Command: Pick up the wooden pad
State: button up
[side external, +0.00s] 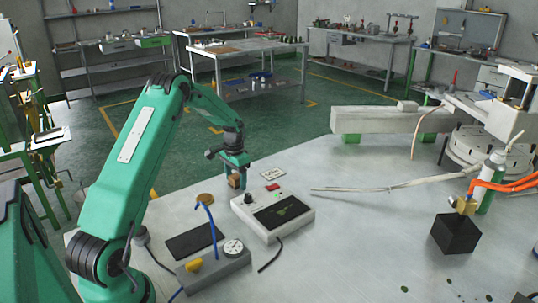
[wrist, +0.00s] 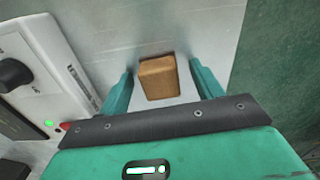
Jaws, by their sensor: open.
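The wooden pad (wrist: 158,78) is a small brown block with rounded corners, seen in the wrist view on the light grey table. My gripper (wrist: 161,68) is open, with one green finger to the left of the pad and one to the right. A gap shows on each side of the pad, so the fingers appear not to touch it. In the side view the pad (side external: 235,182) is a small brown patch, partly hidden by my gripper (side external: 236,185), which points down over the table's far edge area.
A white device (side external: 272,214) with a dark panel stands close beside my gripper. In front of it are a grey gauge box (side external: 215,270) with a blue hose and a dark mat (side external: 194,241). A red piece (side external: 272,187) and a small card (side external: 273,174) lie nearby.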

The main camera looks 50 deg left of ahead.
aim_at(236, 176)
jog(key=shift+c, duration=0.3)
jog(key=c, duration=1)
jog(key=shift+r, duration=0.1)
jog(key=shift+r, duration=0.45)
notch_tip(236, 176, up, 3)
jog(key=shift+r, duration=0.15)
jog(key=d+r, duration=0.6)
jog(key=d, duration=0.5)
jog(key=shift+w+d+r, duration=0.25)
jog(key=shift+d+r, duration=0.1)
